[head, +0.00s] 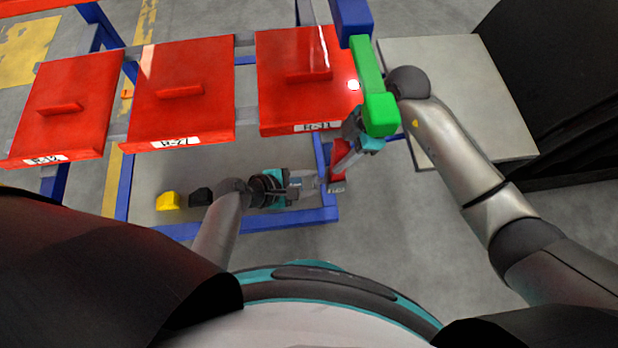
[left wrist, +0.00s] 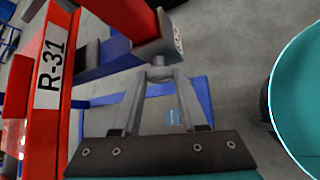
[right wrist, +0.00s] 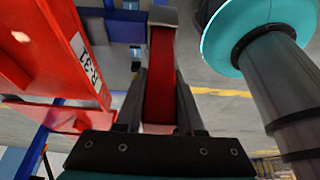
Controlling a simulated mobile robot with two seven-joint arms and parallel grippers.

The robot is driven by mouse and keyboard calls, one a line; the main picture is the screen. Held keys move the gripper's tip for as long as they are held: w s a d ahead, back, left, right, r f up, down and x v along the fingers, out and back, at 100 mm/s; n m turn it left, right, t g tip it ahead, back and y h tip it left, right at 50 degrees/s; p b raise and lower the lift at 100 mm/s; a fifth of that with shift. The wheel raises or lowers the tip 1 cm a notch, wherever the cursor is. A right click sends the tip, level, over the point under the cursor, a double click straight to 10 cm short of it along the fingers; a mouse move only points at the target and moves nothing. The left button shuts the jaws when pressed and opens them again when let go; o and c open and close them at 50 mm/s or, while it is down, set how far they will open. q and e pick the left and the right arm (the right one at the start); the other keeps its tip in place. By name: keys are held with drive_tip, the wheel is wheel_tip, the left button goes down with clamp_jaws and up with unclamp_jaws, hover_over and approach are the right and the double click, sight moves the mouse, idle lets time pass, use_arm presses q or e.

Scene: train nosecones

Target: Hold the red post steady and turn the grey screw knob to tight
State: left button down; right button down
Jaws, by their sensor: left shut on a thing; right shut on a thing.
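The red post (head: 338,158) stands below the front edge of the red panel marked R-31, with a grey block at its end (head: 337,188). My right gripper (head: 352,150) is shut around the post; in the right wrist view the red post (right wrist: 160,85) lies between the fingers. My left gripper (head: 316,182) reaches in from the left to the post's grey end. In the left wrist view its fingers close on the small grey screw knob (left wrist: 159,73), just off the grey end block (left wrist: 168,44). The knob is largely hidden by the fingers.
Red panels (head: 180,92) with handles and labels lie in a row on a blue frame (head: 275,222). A green block (head: 368,70) is close by my right wrist. A pale flat board (head: 460,80) is at right. Yellow (head: 168,201) and black (head: 200,195) pieces are at left.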

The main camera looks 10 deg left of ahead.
use_arm(q)
drive_tip(key=shift+s+d+f+m+t, duration=0.15)
drive_tip(key=shift+m+t, duration=0.35)
drive_tip(key=shift+t, duration=0.4)
drive_tip(key=shift+s+a+m+t, duration=0.1)
drive_tip(key=shift+m+t, duration=0.4)
drive_tip(key=shift+t, duration=0.7)
drive_tip(key=shift+c, duration=2.4)
unclamp_jaws()
drive_tip(key=shift+y, duration=0.3)
drive_tip(key=v, duration=1.2)
